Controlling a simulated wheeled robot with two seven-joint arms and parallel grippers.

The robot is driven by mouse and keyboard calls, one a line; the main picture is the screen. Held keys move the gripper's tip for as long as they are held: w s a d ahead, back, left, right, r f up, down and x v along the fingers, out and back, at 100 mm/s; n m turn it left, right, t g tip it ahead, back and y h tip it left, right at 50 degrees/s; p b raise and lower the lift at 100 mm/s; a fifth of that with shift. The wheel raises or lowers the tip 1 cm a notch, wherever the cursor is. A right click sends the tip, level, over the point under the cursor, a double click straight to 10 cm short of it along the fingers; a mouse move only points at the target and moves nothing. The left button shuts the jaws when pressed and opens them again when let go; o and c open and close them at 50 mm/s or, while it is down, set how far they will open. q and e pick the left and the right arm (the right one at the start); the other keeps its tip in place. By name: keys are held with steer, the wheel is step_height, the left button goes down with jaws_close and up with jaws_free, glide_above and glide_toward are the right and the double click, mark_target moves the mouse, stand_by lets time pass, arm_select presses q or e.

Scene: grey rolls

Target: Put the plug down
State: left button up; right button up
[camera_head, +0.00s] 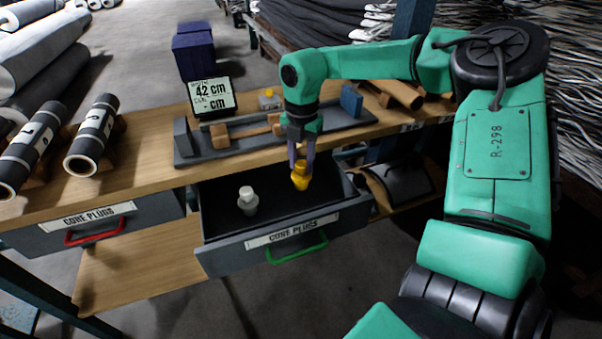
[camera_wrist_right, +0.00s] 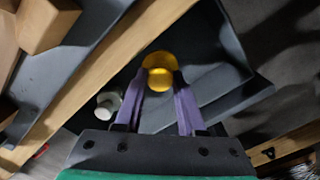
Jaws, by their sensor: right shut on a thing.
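My right gripper (camera_head: 300,166) is shut on a yellow plug (camera_head: 300,178) and holds it over the right part of the open drawer (camera_head: 223,252) with the green handle. Whether the plug touches the drawer floor I cannot tell. In the right wrist view the yellow plug (camera_wrist_right: 159,84) sits between the purple fingers (camera_wrist_right: 160,92). A white plug (camera_head: 247,201) stands upright in the same drawer, left of the yellow one. It also shows in the right wrist view (camera_wrist_right: 108,103). My left gripper is not in view.
A closed drawer (camera_head: 150,219) with a red handle is at the left. On the wooden bench (camera_head: 140,160) are a grey fixture (camera_head: 205,160), a display (camera_head: 211,96) reading 42 cm, and dark rolls (camera_head: 92,134). The drawer floor between the two plugs is clear.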

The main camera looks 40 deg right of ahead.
mark_target(301, 176)
step_height(301, 176, down, 4)
steer(key=shift+s+r, duration=0.1)
steer(key=shift+r, duration=0.15)
steer(key=shift+f, duration=0.1)
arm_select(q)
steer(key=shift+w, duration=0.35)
arm_select(e)
steer(key=o, duration=0.8)
steer(key=shift+o, duration=1.3)
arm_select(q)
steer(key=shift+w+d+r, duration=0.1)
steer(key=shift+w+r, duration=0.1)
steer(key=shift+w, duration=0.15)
